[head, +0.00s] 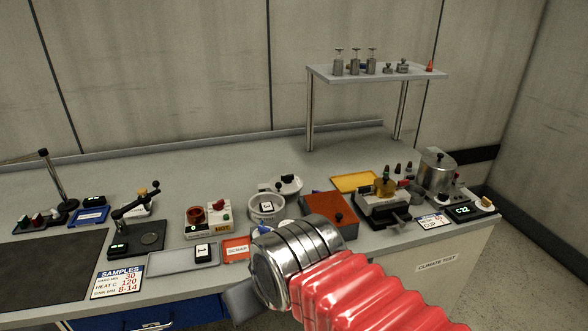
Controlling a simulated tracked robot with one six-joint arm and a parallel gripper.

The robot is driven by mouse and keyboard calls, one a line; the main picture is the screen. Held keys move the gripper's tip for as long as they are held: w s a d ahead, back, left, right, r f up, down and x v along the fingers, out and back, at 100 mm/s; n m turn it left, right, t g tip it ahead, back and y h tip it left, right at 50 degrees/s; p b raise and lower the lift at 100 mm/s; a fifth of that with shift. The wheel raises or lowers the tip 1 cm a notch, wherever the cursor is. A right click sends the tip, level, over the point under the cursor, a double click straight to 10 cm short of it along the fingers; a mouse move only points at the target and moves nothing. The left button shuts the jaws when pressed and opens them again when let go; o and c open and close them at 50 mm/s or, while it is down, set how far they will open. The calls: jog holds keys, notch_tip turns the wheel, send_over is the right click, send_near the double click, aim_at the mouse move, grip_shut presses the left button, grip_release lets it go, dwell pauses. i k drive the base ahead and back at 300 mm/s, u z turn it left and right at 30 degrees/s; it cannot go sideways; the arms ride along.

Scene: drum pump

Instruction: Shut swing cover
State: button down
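A pale round pot (266,209) stands near the middle of the bench in the head view. Its top is open and a small dark-marked piece shows inside. A round grey cover with a dark knob (285,184) sits behind and slightly right of the pot, swung off its mouth; I take this to be the swing cover. My gripper is at the end of my red-sleeved arm, in front of the bench and below the pot. Only a grey part of it (241,299) seems to show beside the metal wrist. Its fingers are hidden or unclear.
An orange-brown box (329,214) with a knob stands right of the pot. A hot unit with red knob (218,217) stands left. An orange tray (236,249) lies in front. A raised shelf (380,76) holds weights. A metal pot (437,175) stands far right.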

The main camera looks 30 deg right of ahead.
aim_at(280, 180)
jog(key=u, duration=0.05)
jog(key=i, duration=1)
jog(key=z, duration=0.05)
